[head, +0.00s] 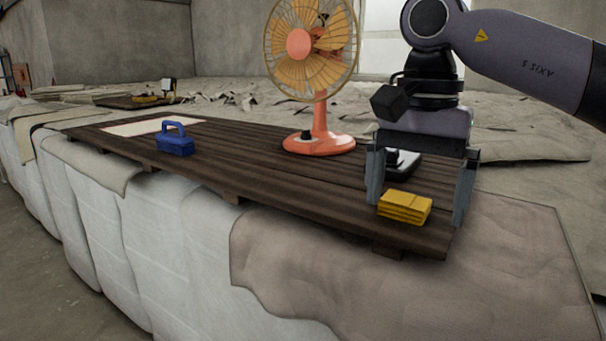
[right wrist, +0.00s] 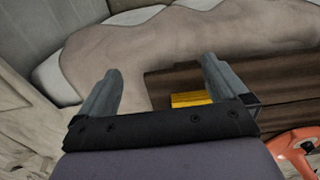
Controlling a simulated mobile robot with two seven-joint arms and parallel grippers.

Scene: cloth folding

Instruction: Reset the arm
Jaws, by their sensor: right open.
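My right arm comes in from the upper right in the head view. My right gripper (head: 418,205) points down over the right end of a dark wooden board (head: 300,194), its two fingers spread wide. A yellow folded cloth (head: 404,207) lies on the board and shows between the fingers in the head view, with no finger seen closed on it. The right wrist view shows the open gripper (right wrist: 162,88) too, with the yellow cloth (right wrist: 192,99) near one finger and partly hidden by the gripper body. My left gripper is not in view.
An orange fan (head: 320,140) stands on the board left of my right gripper. A black and white object (head: 402,165) sits behind the cloth. A blue handled object (head: 174,140) and a pale flat sheet (head: 150,126) lie farther left. Bare board shows between blue object and cloth.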

